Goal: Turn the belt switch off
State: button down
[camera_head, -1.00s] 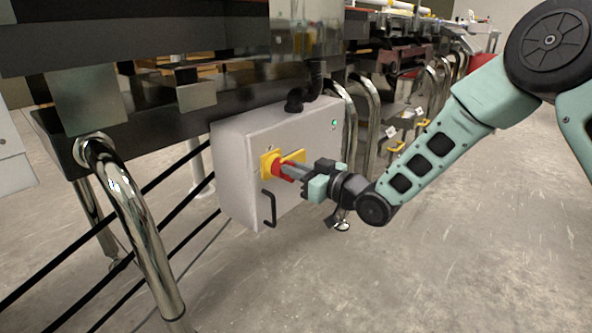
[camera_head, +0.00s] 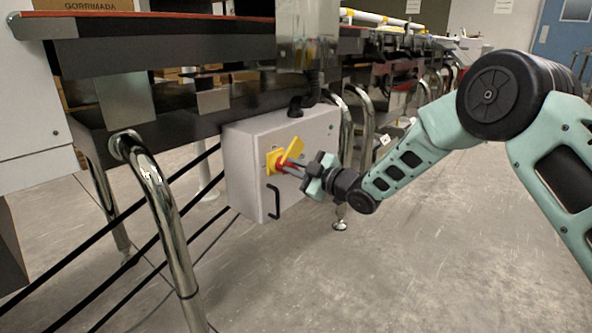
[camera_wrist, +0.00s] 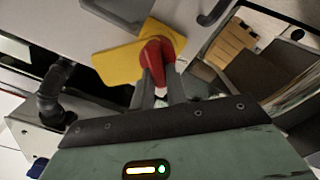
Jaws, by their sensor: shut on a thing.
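The belt switch has a red handle (camera_head: 284,167) on a yellow plate (camera_head: 272,163), mounted on the front of a light grey control box (camera_head: 245,172). My gripper (camera_head: 292,171) reaches it from the right and is shut on the red handle. In the wrist view the red handle (camera_wrist: 160,50) rises from between the finger ends (camera_wrist: 160,85), with the yellow plate (camera_wrist: 115,63) behind it. The fingers hide part of the handle, and I cannot read any marks on the plate.
A black bar handle (camera_head: 274,202) sticks out of the box below the switch. A chromed bent leg (camera_head: 160,210) stands at the left under the dark conveyor frame (camera_head: 180,125). The concrete floor (camera_head: 400,270) is open at the front right.

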jog(key=shift+s+a+f+n+b, duration=0.15)
jog(key=shift+n+b, duration=0.4)
jog(key=shift+n, duration=1.05)
jog(key=shift+w+d+f+n+b, duration=0.15)
jog(key=shift+n+b, duration=0.45)
jog(key=shift+n, duration=1)
jog(key=shift+s+a+f+n+b, duration=0.2)
jog(key=shift+n+b, duration=0.35)
jog(key=shift+n, duration=1.05)
jog(key=c, duration=1.4)
grip_release()
jog(key=shift+d, duration=0.15)
jog(key=p+v, duration=0.7)
jog(key=v, duration=1)
